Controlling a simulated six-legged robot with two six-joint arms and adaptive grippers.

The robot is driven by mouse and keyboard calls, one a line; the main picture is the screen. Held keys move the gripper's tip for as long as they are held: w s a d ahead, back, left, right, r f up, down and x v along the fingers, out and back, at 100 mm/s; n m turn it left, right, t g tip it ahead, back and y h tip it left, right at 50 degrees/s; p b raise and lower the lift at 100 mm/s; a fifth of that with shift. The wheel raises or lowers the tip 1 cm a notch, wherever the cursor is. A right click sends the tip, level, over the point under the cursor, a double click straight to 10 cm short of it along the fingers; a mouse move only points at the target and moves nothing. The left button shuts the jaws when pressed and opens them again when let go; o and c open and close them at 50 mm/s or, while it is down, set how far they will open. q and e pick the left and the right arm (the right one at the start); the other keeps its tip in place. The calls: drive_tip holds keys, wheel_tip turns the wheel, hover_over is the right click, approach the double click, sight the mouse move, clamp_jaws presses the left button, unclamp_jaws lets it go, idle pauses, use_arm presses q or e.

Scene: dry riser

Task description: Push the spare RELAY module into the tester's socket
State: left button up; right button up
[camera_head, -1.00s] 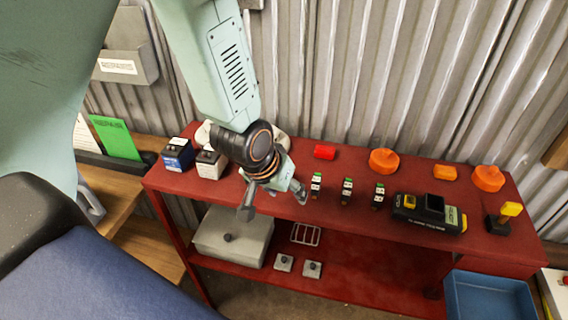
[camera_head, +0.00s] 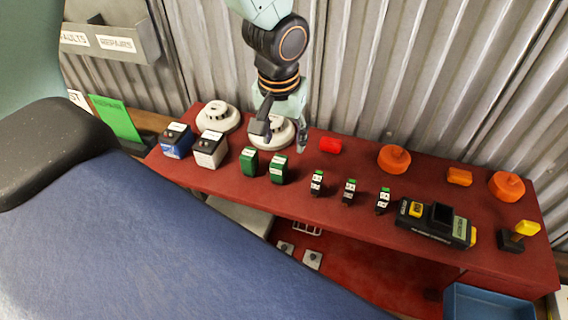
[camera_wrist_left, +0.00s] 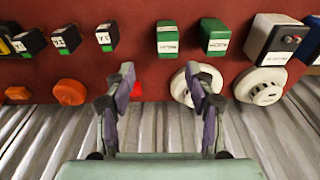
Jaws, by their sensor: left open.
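The tester (camera_head: 435,222) appears to be the black and yellow unit with a raised dark block at the right of the red bench. Two green labelled modules (camera_head: 249,161) (camera_head: 279,169) stand left of centre. Three small black modules (camera_head: 317,183) (camera_head: 348,191) (camera_head: 383,200) with green tops and white labels stand between them and the tester. I cannot read which is RELAY. My left gripper (camera_head: 282,134) is open and empty, behind and above the green modules, by a round white detector. In the left wrist view its fingers (camera_wrist_left: 160,84) are apart with nothing between.
A blue box (camera_head: 177,140) and white box (camera_head: 210,149) stand at the left, with white detectors (camera_head: 217,116) behind. A red block (camera_head: 331,145), orange domes (camera_head: 394,158) and a yellow-handled switch (camera_head: 519,236) also sit on the red bench (camera_head: 300,205). Corrugated wall (camera_head: 400,70) rises behind.

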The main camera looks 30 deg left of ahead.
sight(279, 160)
use_arm(q)
drive_tip(key=shift+s+a+f, duration=0.2)
drive_tip(key=shift+s, duration=0.05)
drive_tip(key=f, duration=0.4)
drive_tip(key=f+b, duration=0.1)
drive_tip(key=f, duration=0.1)
drive_tip(key=shift+a+f, duration=0.3)
drive_tip(key=shift+f, duration=0.05)
drive_tip(key=shift+w+a+f, duration=0.15)
drive_tip(key=shift+a+f, duration=0.05)
drive_tip(key=shift+f, duration=0.25)
drive_tip(key=shift+d+r, duration=0.1)
drive_tip(key=shift+d, duration=0.15)
drive_tip(key=shift+c, duration=1.2)
drive_tip(key=shift+a, duration=0.2)
drive_tip(key=c, duration=0.6)
drive_tip(key=shift+d, duration=0.15)
clamp_jaws()
